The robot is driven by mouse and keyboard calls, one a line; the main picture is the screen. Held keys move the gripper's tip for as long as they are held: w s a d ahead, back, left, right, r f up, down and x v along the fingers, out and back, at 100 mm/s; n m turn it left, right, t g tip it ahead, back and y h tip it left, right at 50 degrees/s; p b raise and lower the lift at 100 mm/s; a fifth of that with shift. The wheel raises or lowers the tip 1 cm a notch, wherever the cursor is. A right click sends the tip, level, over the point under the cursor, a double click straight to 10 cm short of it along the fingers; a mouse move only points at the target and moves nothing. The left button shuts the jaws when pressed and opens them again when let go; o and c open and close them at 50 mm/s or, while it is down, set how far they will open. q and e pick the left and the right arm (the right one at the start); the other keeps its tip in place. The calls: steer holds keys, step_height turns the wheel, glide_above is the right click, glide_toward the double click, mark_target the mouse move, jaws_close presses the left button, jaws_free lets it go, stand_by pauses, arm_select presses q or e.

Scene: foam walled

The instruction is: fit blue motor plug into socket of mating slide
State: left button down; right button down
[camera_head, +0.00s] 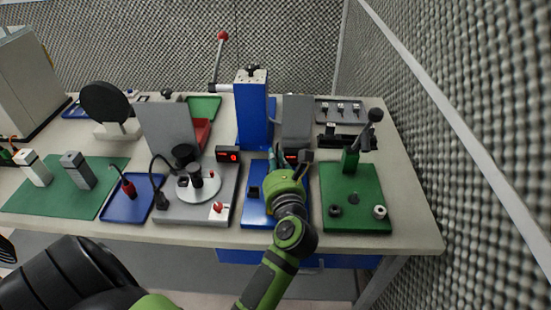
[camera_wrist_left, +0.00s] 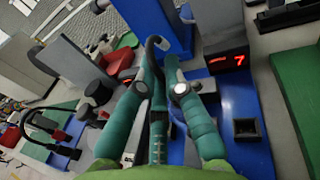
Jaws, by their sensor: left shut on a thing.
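My left gripper (camera_head: 277,157) is over the back part of a blue base plate (camera_head: 259,216). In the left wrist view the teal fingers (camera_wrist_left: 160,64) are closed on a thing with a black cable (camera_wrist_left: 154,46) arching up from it. I take this to be the blue motor plug; its body is mostly hidden between the fingers. A dark square socket block (camera_head: 254,190) stands on the blue plate, apart from the fingers; it also shows in the left wrist view (camera_wrist_left: 245,129). I cannot tell whether this block is on the mating slide. My right gripper is not in view.
A blue column (camera_head: 252,112) rises behind the gripper, with a red-digit display (camera_wrist_left: 228,61) beside it. A green plate (camera_head: 356,211) with posts lies right. A grey fixture (camera_head: 203,214) with a dial and a blue tray (camera_head: 126,208) with a red plug lie left.

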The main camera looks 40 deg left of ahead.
arm_select(q)
steer(key=shift+f+b, duration=1.15)
steer(key=shift+f, duration=0.25)
steer(key=c, duration=1.3)
jaws_free()
steer(key=shift+o, duration=0.2)
